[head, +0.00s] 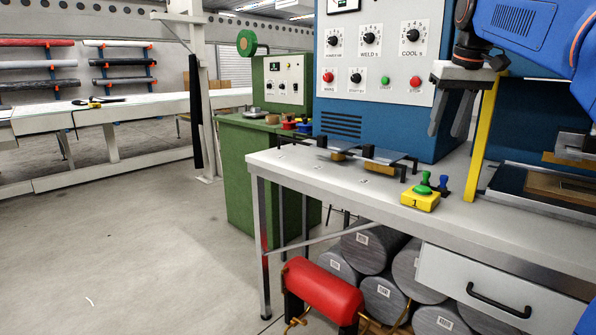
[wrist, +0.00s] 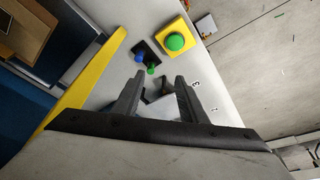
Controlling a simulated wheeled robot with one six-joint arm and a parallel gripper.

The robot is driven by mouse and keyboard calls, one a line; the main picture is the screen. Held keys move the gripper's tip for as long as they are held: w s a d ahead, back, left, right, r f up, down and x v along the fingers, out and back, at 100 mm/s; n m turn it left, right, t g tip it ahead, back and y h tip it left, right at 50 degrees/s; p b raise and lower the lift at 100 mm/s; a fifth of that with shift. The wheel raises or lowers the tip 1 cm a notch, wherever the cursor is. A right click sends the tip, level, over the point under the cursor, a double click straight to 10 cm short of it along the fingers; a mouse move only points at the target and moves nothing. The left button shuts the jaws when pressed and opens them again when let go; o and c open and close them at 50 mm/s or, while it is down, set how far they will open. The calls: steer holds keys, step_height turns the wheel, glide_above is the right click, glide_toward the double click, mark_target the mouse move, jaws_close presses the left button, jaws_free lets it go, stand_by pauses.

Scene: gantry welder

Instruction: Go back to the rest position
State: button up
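My gripper (head: 447,132) hangs above the white worktable (head: 300,163), at the right of the head view, in front of the blue welder cabinet (head: 372,60). Its two dark fingers point down with a clear gap between them. In the wrist view the fingers (wrist: 160,80) also stand apart. Nothing is held between them; part of a dark bracket on the table shows below, through the gap.
A yellow box with a green button (head: 420,199) stands on the table, beside green and blue knobs (head: 442,182). A yellow post (head: 482,135) rises close to my gripper's right. Metal plates on small stands (head: 385,155) lie left. Red cylinder (head: 322,290) and grey rolls sit below. Floor at left is clear.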

steer(key=s+a+f, duration=0.3)
steer(key=s+f, duration=0.7)
steer(key=f, duration=0.1)
steer(key=s+a+f, duration=0.3)
steer(key=s+f, duration=0.7)
steer(key=f, duration=0.2)
steer(key=s+a+f+t, duration=0.1)
steer(key=s+a+f, duration=0.2)
steer(key=s+f, duration=0.7)
step_height(320, 180, down, 2)
steer(key=shift+s+f, duration=0.15)
steer(key=shift+s, duration=0.15)
